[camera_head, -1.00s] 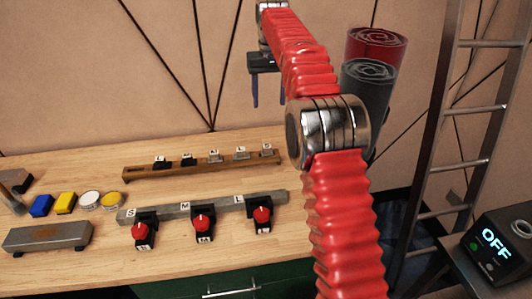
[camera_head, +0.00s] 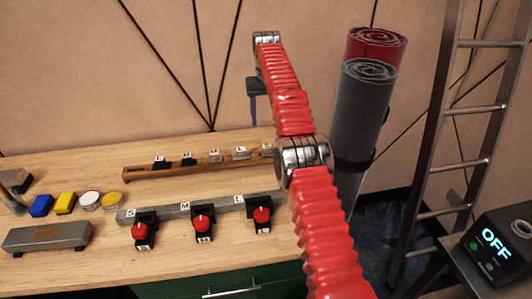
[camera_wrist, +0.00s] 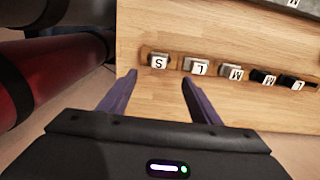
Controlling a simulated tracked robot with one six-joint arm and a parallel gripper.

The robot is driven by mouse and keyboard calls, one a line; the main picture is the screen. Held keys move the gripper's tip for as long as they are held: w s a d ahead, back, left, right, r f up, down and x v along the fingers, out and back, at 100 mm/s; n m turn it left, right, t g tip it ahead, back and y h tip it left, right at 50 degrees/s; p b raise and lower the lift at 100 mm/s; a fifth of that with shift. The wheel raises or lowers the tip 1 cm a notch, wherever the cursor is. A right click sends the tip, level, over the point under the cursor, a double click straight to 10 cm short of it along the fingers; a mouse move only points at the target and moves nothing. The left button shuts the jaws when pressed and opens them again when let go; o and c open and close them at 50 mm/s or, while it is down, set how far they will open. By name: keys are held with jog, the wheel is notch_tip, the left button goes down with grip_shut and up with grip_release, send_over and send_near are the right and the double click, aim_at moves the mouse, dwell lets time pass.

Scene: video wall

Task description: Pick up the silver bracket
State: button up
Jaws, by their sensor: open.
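Three silver brackets with white letter tags sit on a wooden rail (camera_head: 200,167) at the back of the bench. In the wrist view they read S (camera_wrist: 159,62), L (camera_wrist: 199,68) and M (camera_wrist: 232,73). Two black ones, M (camera_wrist: 263,77) and L (camera_wrist: 293,82), continue the row. My gripper (camera_wrist: 158,80) is open and empty, with dark purple fingers. In the wrist view its fingertips lie just below the S and L brackets, apart from them. In the head view the gripper (camera_head: 253,125) hangs above and behind the rail's right end; only one finger shows clearly.
A grey front rail (camera_head: 170,211) carries several red-knobbed pieces marked S, M and L. Blue and yellow blocks and round tins lie at the left. Rolled red and grey tubes (camera_head: 365,110) stand right of the bench, near my arm. A ladder (camera_head: 440,150) stands further right.

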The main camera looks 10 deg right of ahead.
aim_at(267, 146)
jog(key=shift+f, duration=4.3)
jog(key=shift+w+d+f, duration=0.1)
jog(key=shift+d+f, duration=0.05)
jog(key=shift+f, duration=2.45)
jog(key=shift+c, duration=0.2)
jog(key=c, duration=1.3)
